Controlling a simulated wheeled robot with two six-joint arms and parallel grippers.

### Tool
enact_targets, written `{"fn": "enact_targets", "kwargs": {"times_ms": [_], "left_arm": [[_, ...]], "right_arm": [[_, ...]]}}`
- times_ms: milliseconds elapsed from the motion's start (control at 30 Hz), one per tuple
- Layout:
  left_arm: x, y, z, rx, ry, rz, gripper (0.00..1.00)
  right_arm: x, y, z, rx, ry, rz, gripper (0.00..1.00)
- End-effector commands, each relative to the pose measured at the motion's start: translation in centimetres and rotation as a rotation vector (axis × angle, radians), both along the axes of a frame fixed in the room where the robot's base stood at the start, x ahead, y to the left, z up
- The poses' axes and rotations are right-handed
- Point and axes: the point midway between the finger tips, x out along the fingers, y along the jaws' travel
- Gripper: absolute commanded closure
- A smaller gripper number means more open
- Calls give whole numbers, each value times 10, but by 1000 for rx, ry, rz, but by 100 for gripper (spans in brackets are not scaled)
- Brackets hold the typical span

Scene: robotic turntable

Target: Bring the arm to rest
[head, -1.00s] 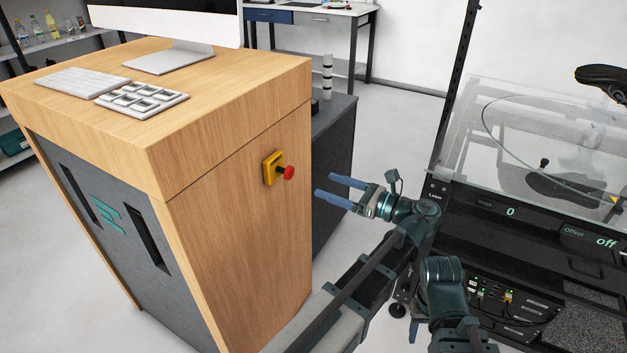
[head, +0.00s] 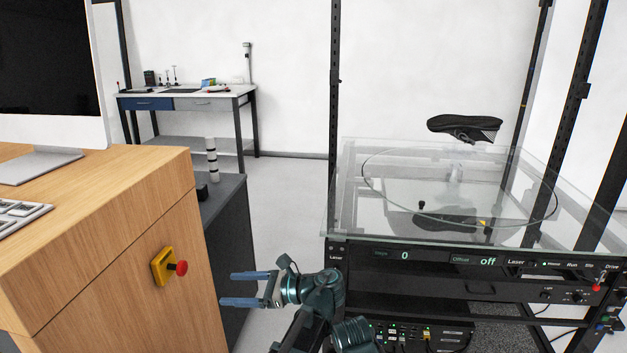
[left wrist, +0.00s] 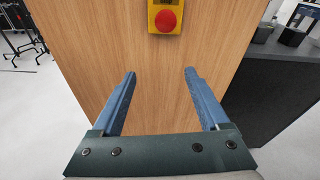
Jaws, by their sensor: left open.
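My left gripper (head: 236,288) is open and empty, its two blue fingers spread and pointing left towards the wooden side of the desk cabinet. In the left wrist view the open fingers (left wrist: 160,88) show wide apart with nothing between them. A red emergency button on a yellow box (head: 163,267) is fixed to the cabinet side, left of and a little above the fingertips. The button also shows in the left wrist view (left wrist: 166,18), beyond the fingers and apart from them. My right gripper is not in view.
The wooden cabinet (head: 110,215) with a monitor (head: 52,70) stands at the left. A rack with a glass turntable (head: 460,190) and a dark shoe-like object (head: 465,127) stands at the right. A dark low cabinet (head: 226,230) is behind. Pale floor (head: 285,185) lies between.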

Motion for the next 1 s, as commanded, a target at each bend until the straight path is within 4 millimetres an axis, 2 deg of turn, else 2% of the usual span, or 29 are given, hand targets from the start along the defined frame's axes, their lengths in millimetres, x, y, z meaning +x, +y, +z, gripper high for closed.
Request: {"fn": "enact_targets", "kwargs": {"times_ms": [33,100,200,333,500,800,867,1000], "left_arm": [[-11,12,-19,-91,-61,24,22],[-22,23,-51,-253,-177,77,22],[-38,27,-95,-489,-360,200,22],[-58,15,-140,-763,-585,424,22],[-74,-10,-170,-1002,-796,723,22],[-89,-54,-184,-1242,-1023,1219,22],[-89,-63,-163,-1239,-1004,1198,22],[-95,-78,-137,-1232,-966,1162,22]], "right_arm": [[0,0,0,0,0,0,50],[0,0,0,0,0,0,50],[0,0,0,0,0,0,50],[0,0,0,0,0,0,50],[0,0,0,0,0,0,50],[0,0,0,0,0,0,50],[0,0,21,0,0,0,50],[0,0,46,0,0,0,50]]}}
